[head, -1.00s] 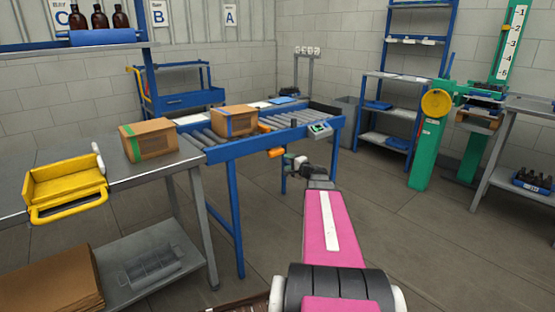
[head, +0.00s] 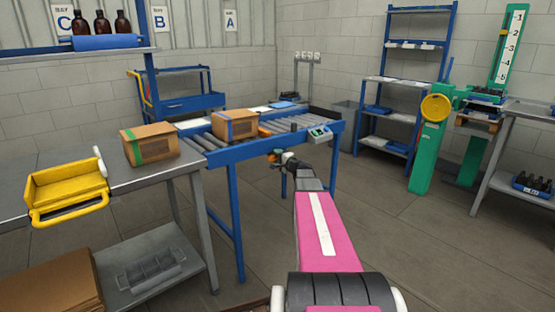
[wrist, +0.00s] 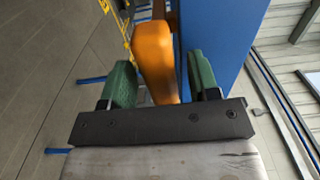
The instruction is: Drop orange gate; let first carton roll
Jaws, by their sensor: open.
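The orange gate handle (wrist: 153,48) lies between the two green finger pads of my gripper (wrist: 161,78) in the wrist view, beside a blue rail. The pads are apart, with a gap showing on the right side. In the head view my gripper (head: 277,158) is at the conveyor's near side, largely covering the handle. Another carton, with green tape (head: 150,144), stands on the grey bench to the left.
The roller conveyor (head: 208,141) has clear rollers right of the orange piece. A small display box (head: 320,134) sits on its near rail. A yellow tray (head: 67,188) is on the bench. Open floor lies to the right, before a blue shelf (head: 386,143).

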